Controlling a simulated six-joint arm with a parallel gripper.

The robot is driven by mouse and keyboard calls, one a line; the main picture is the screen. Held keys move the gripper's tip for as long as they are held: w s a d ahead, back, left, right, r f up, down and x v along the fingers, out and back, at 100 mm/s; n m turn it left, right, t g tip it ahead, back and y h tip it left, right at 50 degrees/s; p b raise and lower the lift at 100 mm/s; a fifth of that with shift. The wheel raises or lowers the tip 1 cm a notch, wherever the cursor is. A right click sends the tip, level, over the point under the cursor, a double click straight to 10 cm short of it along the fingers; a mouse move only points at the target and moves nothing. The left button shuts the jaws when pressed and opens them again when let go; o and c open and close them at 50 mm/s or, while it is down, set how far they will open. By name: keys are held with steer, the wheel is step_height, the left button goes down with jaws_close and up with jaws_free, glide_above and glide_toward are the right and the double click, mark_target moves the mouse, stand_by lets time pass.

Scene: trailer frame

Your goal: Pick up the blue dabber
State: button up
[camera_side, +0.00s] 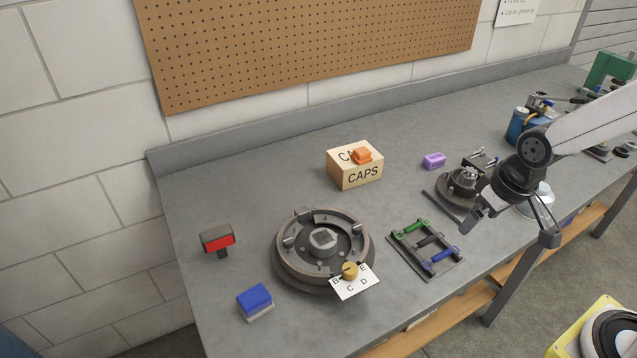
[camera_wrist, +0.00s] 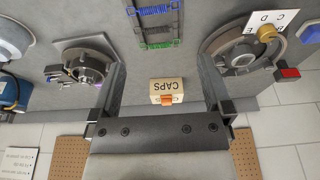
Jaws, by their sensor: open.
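The blue dabber (camera_side: 255,299), a blue block on a pale base, lies on the grey bench at the front left in the side view. Part of it shows at the right edge of the wrist view (camera_wrist: 312,33). My gripper (camera_side: 512,217) is open and empty above the right part of the bench, far to the right of the blue dabber. In the wrist view, the fingers of my gripper (camera_wrist: 163,82) are wide apart, with the bench and the CAPS box showing between them.
A round drum fixture (camera_side: 284,262) with a lettered card (camera_side: 350,288) stands between my gripper and the dabber. A frame with green and blue springs (camera_side: 427,247), a CAPS box (camera_side: 357,172) topped by an orange block, a purple block (camera_side: 433,161) and a red-faced block (camera_side: 218,240) are nearby.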

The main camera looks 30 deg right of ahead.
steer(key=w+v, duration=0.1)
steer(key=v, duration=0.2)
steer(key=m+t+y, duration=0.2)
steer(key=m+t, duration=0.9)
steer(key=m, duration=2.3)
glide_above(260, 306)
steer(key=s, duration=0.5)
steer(key=f, duration=1.7)
steer(key=shift+d+f, duration=0.2)
steer(key=shift+d, duration=0.15)
steer(key=shift+f, duration=0.45)
steer(key=shift+w, duration=0.1)
